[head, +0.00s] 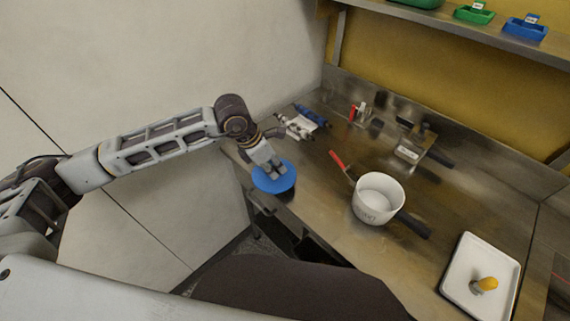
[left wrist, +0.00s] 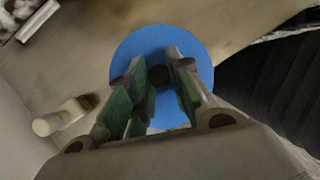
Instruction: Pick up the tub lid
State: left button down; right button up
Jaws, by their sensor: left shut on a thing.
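The tub lid (head: 274,181) is a flat blue disc near the left front edge of the steel bench. In the left wrist view the lid (left wrist: 193,48) lies just beyond my fingers, with a dark round knob between them. My left gripper (head: 273,170) is over the lid and shut on it, its green-padded fingers (left wrist: 160,85) on either side of the knob. I cannot tell whether the lid touches the bench. My right gripper is in neither view.
A white pot (head: 372,203) with a dark handle and a red-handled tool (head: 337,158) stand right of the lid. A white tray (head: 461,280) with a yellow-handled tool is at the right. A shelf (head: 465,28) with green and blue trays runs along the back.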

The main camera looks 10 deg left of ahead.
aim_at(260, 178)
pick_arm(q)
jog(key=a, duration=0.1)
jog(key=s+a, duration=0.1)
jog(key=shift+s+a, duration=0.2)
jog(key=shift+a, duration=0.15)
jog(key=shift+s+a+b, duration=0.25)
jog(key=shift+s+a, duration=0.1)
jog(key=shift+a, duration=0.25)
jog(key=shift+s+a+b, duration=0.2)
jog(key=shift+s+a, duration=0.1)
jog(key=shift+a, duration=0.45)
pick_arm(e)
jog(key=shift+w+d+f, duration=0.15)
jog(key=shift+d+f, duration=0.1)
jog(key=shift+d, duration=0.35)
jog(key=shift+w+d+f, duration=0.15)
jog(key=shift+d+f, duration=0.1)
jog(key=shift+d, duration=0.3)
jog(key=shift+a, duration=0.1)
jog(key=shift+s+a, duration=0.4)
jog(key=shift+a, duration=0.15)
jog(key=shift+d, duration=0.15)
